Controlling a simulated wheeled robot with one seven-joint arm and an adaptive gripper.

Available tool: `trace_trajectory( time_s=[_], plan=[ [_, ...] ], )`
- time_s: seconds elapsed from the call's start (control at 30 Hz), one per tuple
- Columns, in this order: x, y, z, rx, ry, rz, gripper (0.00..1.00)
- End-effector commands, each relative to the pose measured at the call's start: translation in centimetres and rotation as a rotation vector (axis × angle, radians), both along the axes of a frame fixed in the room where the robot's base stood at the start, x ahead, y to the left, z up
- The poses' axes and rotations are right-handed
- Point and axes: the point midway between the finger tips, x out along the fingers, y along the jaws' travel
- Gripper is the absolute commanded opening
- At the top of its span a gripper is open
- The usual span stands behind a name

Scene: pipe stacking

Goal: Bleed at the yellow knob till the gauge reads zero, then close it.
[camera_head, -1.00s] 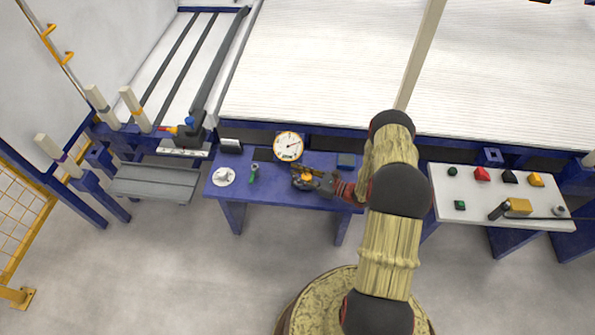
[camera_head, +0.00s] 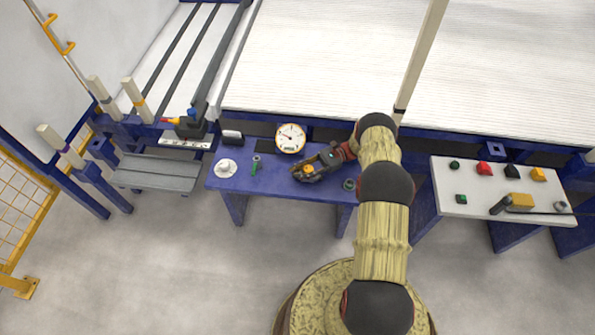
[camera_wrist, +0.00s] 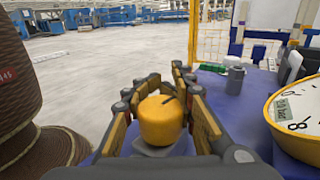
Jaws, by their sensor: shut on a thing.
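My gripper (camera_head: 303,173) is low over the blue table, just below the gauge in the head view. In the wrist view its fingers are closed around the yellow knob (camera_wrist: 162,121), one on each side. The knob has a dark mark on its top. In the head view only a small orange-yellow patch of it shows between the fingers. The round white gauge (camera_head: 290,138) has a yellow rim and a dark needle pointing to the upper left. In the wrist view the gauge (camera_wrist: 300,118) is cut off at the right edge, so its needle cannot be read there.
A white table (camera_head: 480,208) with coloured buttons stands at the right. The floor in front is clear.

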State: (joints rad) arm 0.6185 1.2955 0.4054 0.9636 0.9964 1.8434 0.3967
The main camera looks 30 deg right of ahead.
Motion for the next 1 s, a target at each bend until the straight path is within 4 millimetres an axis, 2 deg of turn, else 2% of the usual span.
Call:
trace_trajectory(
  time_s=[0.4,0.93,0.97,1.0],
  plan=[
    [-0.75,-0.03,-0.02,0.0,-0.001,0.176,0.0],
    [-0.87,-0.06,0.03,0.002,0.0,0.197,0.0],
    [-0.87,-0.06,0.02,0.002,0.0,0.197,0.24],
    [-0.87,-0.06,0.03,0.002,0.0,0.197,0.27]
  ],
)
